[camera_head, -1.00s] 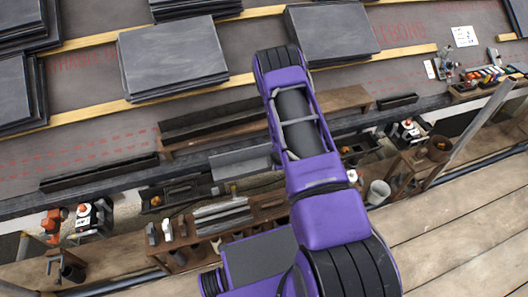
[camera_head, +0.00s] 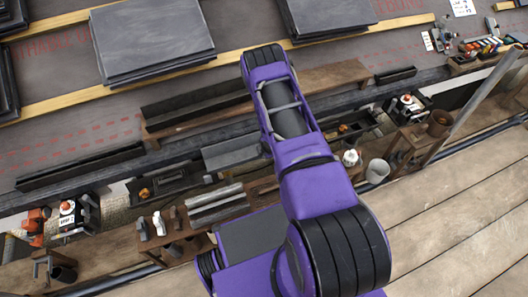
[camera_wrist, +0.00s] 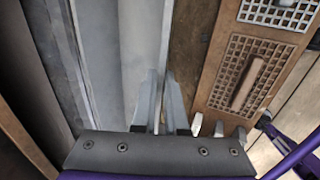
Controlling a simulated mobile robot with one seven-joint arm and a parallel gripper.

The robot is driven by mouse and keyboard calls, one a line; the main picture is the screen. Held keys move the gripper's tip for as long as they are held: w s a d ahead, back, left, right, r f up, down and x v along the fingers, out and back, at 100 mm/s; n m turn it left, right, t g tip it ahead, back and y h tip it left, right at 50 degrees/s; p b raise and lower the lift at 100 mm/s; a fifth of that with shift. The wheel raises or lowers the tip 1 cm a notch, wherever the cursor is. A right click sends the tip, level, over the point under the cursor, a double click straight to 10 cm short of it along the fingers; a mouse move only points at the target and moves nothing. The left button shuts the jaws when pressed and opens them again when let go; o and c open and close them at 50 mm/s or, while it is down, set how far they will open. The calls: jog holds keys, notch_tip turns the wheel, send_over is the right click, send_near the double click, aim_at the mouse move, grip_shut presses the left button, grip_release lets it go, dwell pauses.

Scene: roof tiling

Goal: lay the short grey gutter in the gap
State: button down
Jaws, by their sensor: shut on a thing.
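In the wrist view the gutter (camera_wrist: 143,45) runs away from me as a pale grey channel. My gripper (camera_wrist: 163,103) is shut on its right-hand rim, one finger on each side. In the head view my arm hides the gripper and the gutter's right end. A long dark gutter piece (camera_head: 80,165) lies along the eaves to the left and a shorter dark one (camera_head: 395,75) to the right. My arm covers part of the stretch between them.
Slate stacks (camera_head: 150,40) lie on the roof above wooden battens (camera_head: 60,106). A perforated brown board (camera_wrist: 245,75) is close right of my gripper.

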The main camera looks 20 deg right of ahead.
notch_tip(320, 180, down, 6)
jog(key=b, duration=0.1)
dwell(0.4)
dwell(1.5)
jog(key=c, duration=0.9)
grip_release()
jog(key=shift+o, duration=0.3)
jog(key=shift+f, duration=0.1)
jog(key=o, duration=0.4)
jog(key=shift+c, duration=0.2)
